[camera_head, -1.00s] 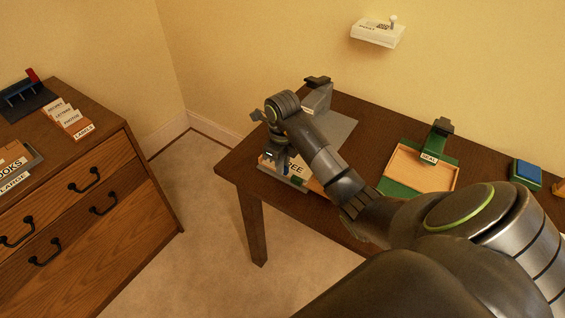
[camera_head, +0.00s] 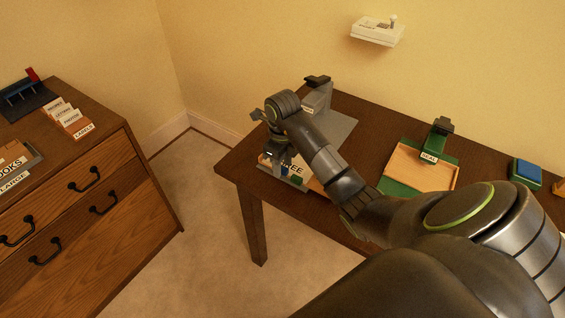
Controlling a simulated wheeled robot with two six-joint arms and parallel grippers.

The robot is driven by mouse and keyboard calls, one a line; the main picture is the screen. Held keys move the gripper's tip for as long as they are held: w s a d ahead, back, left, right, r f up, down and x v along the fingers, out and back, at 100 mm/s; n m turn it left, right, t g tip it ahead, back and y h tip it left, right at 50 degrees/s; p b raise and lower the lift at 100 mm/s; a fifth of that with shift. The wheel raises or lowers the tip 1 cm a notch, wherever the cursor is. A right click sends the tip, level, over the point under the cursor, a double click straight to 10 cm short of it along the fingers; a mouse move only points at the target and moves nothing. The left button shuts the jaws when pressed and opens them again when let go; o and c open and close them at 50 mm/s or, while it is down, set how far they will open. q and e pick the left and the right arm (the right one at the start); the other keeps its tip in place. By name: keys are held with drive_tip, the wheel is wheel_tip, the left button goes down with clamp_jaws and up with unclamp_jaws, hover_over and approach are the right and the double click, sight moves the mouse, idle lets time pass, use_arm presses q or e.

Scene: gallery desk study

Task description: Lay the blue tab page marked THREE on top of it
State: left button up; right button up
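My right gripper (camera_head: 271,159) is at the left end of the dark desk, pointing down at a grey holder (camera_head: 296,186) near the desk's front edge. A white page (camera_head: 296,170) with large black letters lies there, partly hidden by the gripper and arm. The letters that show end in "EE", which fits THREE. A blue tab is not clearly visible. The fingers are small and dark, so I cannot tell whether they are open or shut on the page. My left gripper is out of view.
A grey stand (camera_head: 318,100) is behind my arm. A green-edged wooden tray (camera_head: 421,168) with a SEAL label and a blue pad (camera_head: 526,172) stand to the right. A wooden dresser (camera_head: 85,190) is at left, with floor between. A small white shelf (camera_head: 378,33) is on the wall.

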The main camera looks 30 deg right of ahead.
wheel_tip(320, 180, up, 17)
drive_tip(key=p, duration=1.7)
drive_tip(key=shift+r, duration=0.2)
drive_tip(key=shift+f, duration=0.1)
